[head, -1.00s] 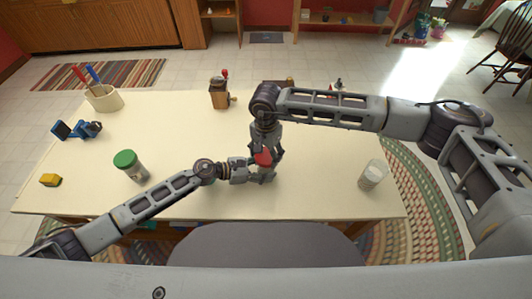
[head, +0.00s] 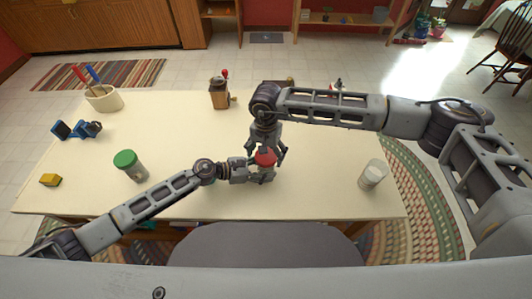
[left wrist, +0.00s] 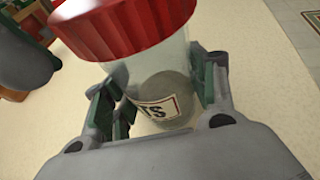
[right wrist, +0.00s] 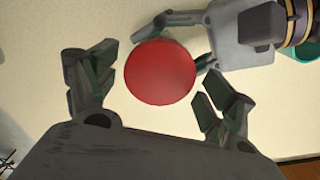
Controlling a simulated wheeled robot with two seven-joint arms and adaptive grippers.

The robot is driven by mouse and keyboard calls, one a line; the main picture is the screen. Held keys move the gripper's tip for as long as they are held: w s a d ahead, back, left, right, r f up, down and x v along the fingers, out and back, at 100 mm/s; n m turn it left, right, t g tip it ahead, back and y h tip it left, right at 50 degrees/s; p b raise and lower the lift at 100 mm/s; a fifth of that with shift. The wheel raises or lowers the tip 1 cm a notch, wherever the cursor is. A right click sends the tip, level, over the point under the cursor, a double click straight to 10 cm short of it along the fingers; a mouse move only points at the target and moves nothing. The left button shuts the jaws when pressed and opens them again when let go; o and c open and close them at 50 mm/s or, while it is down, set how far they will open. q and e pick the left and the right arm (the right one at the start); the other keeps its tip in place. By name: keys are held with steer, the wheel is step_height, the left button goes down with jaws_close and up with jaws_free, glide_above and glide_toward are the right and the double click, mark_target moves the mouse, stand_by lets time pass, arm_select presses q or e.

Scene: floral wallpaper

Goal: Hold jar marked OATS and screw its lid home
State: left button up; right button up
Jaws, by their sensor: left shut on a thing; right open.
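The OATS jar (left wrist: 165,85) is clear, with pale contents low inside and a label (left wrist: 160,108) on which only "TS" shows. My left gripper (head: 262,173) is shut on the jar's body, one finger on each side in the left wrist view. A red lid (head: 265,158) sits on the jar's mouth; how far it is screwed down I cannot tell. My right gripper (right wrist: 160,78) is open above the jar, pointing down. In the right wrist view its fingers stand either side of the round red lid (right wrist: 160,72), with gaps between.
A green-lidded jar (head: 129,164) stands left on the cream table (head: 180,130), and a pale jar (head: 373,174) stands right. The table's middle left is clear.

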steer(key=shift+n, duration=5.2)
steer(key=c, duration=0.8)
steer(key=shift+o, duration=0.2)
steer(key=shift+m, duration=0.8)
